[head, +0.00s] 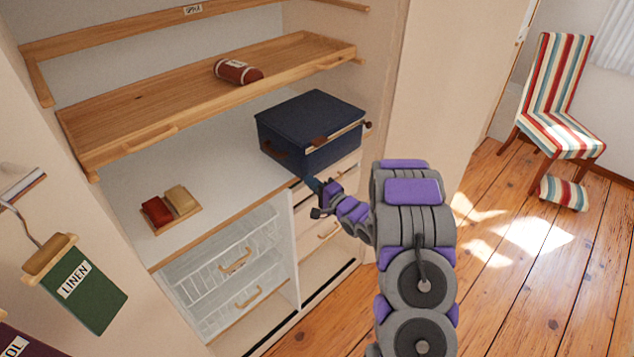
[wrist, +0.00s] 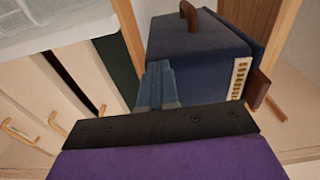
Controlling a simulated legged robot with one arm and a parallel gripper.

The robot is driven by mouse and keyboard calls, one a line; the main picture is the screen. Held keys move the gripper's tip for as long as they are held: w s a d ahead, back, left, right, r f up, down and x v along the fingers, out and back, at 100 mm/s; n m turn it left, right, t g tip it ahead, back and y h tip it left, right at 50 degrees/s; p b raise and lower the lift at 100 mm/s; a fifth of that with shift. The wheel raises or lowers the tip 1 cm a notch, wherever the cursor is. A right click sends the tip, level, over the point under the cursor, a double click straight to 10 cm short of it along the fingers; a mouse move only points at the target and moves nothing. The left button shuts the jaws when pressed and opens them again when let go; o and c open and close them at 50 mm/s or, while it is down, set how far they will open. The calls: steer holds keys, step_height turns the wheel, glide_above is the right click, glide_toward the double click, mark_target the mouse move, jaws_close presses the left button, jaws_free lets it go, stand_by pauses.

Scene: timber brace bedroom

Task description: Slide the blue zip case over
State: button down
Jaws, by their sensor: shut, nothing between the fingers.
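The blue zip case (head: 312,122) is a dark navy box with brown tabs. It sits on the white counter at the right end of the closet, close to the front edge. It also shows in the wrist view (wrist: 200,50), with a brown handle on one face and a pale zip strip down one edge. My gripper (head: 313,184) is just in front of the case's lower front side. Its blue fingers (wrist: 156,85) are together and empty, overlapping the case in the wrist view. I cannot tell whether they touch it.
A wooden tray with red and tan bundles (head: 158,211) stands on the counter's left part; bare counter lies between it and the case. A pull-out wooden shelf (head: 130,115) with a red roll (head: 238,72) hangs above. Drawers (head: 325,236) sit below. A striped chair (head: 560,100) stands right.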

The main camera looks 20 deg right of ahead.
mark_target(296, 170)
steer(key=shift+p+x, duration=2.6)
steer(key=shift+x, duration=1.3)
